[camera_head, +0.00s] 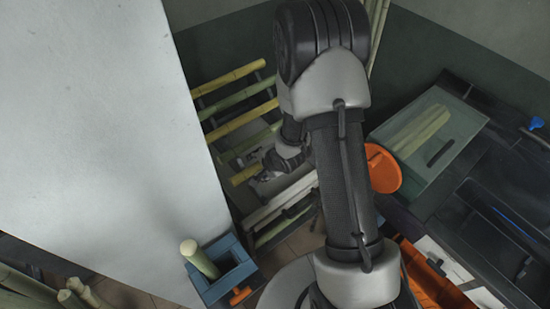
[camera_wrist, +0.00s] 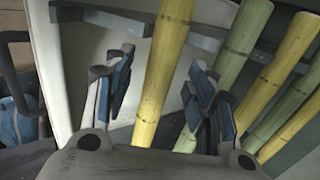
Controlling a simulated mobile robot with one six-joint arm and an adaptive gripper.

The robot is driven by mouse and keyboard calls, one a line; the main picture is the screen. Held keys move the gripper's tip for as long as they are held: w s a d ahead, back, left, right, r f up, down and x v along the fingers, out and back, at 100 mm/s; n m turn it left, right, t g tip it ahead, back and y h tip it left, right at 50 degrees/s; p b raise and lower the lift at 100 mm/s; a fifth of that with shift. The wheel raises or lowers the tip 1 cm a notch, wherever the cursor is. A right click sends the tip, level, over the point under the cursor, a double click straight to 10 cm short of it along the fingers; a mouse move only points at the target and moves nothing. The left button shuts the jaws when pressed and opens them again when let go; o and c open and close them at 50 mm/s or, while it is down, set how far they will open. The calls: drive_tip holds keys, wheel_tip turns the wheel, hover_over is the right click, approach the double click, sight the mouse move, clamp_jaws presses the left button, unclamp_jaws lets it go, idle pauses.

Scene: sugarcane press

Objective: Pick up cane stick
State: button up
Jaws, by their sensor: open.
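In the wrist view, a yellow cane stick (camera_wrist: 164,72) runs from the top edge down between the two blue-padded fingers of my gripper (camera_wrist: 162,66). The fingers are spread apart, one on each side, with a visible gap to the cane. Its lower end is hidden by the gripper body. A green cane stick (camera_wrist: 238,45) passes behind the right finger. In the head view my gripper (camera_head: 272,172) is at the rack, partly hidden by my arm, near a yellow cane stick (camera_head: 245,175). More yellow and green sticks (camera_head: 230,78) lie above it on the rack.
A large white panel (camera_head: 100,120) bounds the left. On the right are an orange disc (camera_head: 383,168) and a clear-lidded bin (camera_head: 440,160) with green cane inside.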

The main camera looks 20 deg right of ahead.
drive_tip(key=shift+w+f, duration=0.4)
drive_tip(key=shift+f, duration=0.2)
drive_tip(key=shift+r, duration=0.1)
drive_tip(key=shift+c, duration=0.2)
clamp_jaws()
